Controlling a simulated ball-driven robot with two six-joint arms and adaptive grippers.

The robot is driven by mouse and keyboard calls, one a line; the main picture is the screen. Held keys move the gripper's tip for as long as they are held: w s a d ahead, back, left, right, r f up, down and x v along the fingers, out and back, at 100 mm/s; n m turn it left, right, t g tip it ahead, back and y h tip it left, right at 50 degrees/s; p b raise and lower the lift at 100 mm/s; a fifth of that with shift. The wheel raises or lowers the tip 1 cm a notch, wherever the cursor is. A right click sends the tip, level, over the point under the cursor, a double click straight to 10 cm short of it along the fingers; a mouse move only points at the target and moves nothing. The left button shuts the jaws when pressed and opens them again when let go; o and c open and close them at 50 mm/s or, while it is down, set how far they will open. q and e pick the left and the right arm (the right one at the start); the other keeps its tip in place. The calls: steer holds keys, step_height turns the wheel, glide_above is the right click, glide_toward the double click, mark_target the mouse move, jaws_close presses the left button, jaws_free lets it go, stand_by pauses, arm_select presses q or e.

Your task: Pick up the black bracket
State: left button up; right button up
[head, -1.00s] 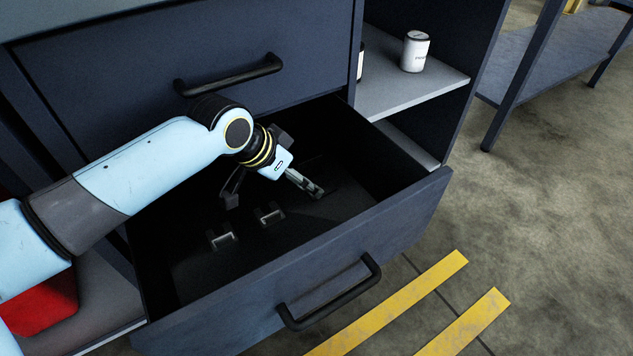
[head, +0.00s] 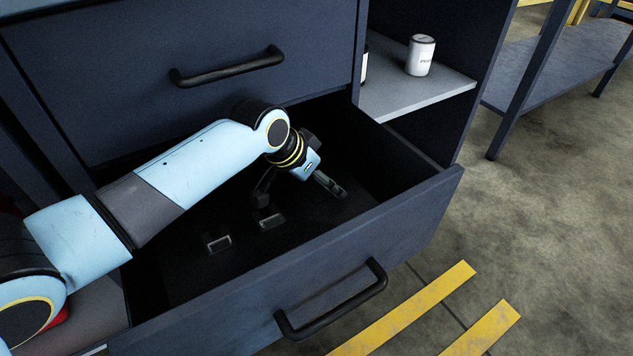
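Two small dark brackets lie on the floor of the open drawer (head: 415,205). One bracket (head: 217,242) is nearer the left, and the other bracket (head: 270,218) lies to its right and a little farther back. Both look black with paler edges in the dim drawer. My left gripper (head: 298,192) reaches down into the drawer, behind and to the right of the brackets. Its fingers are spread apart, with nothing seen between them. The left finger comes close to the right bracket in the picture; I cannot tell whether they touch. My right gripper is out of view.
The drawer front with its black handle (head: 335,310) and the side walls surround the gripper. A closed drawer with a handle (head: 228,72) is above. A white can (head: 420,55) stands on the grey shelf (head: 400,100) at right. The right part of the drawer looks clear.

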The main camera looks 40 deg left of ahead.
arm_select(q)
steer(key=shift+c, duration=0.5)
jaws_close()
steer(key=shift+r, duration=0.1)
